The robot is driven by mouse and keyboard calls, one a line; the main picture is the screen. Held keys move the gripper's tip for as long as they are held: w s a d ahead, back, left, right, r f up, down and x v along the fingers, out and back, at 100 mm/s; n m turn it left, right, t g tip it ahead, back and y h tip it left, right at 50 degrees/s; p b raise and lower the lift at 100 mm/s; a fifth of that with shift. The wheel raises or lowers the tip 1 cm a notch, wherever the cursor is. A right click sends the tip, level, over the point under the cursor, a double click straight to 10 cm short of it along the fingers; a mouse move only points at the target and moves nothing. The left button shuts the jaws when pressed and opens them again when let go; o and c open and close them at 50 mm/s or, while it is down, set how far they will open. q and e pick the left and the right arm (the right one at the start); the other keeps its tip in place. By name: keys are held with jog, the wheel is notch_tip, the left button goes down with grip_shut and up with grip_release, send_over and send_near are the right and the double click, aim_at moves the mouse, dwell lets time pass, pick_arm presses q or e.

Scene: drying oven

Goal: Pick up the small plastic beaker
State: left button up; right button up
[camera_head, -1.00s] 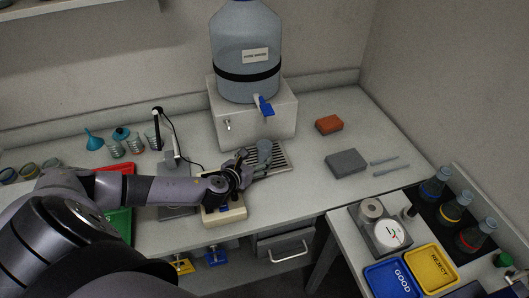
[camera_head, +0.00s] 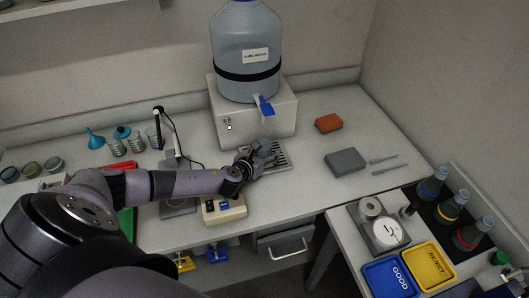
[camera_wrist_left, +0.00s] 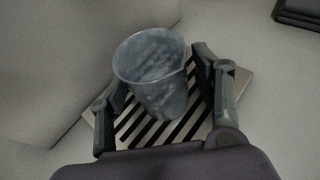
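The small plastic beaker (camera_head: 265,145) is clear and stands upright on the slatted drip tray (camera_head: 281,158) in front of the water dispenser. My left gripper (camera_head: 261,155) reaches it from the left and partly hides it. In the left wrist view the beaker (camera_wrist_left: 153,80) is between the two spread fingers of my left gripper (camera_wrist_left: 162,85). Tray slats show between the beaker and the fingers, so the gripper looks open around it. My right gripper is not in view.
The water dispenser's white base (camera_head: 252,115) with its blue tap (camera_head: 265,105) stands just behind. A beige device (camera_head: 224,209) lies under my left forearm. A grey block (camera_head: 345,160) and a red block (camera_head: 329,123) lie to the right, with free table between.

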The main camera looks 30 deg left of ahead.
pick_arm(q)
jog(key=c, duration=1.2)
jog(key=shift+r, duration=0.2)
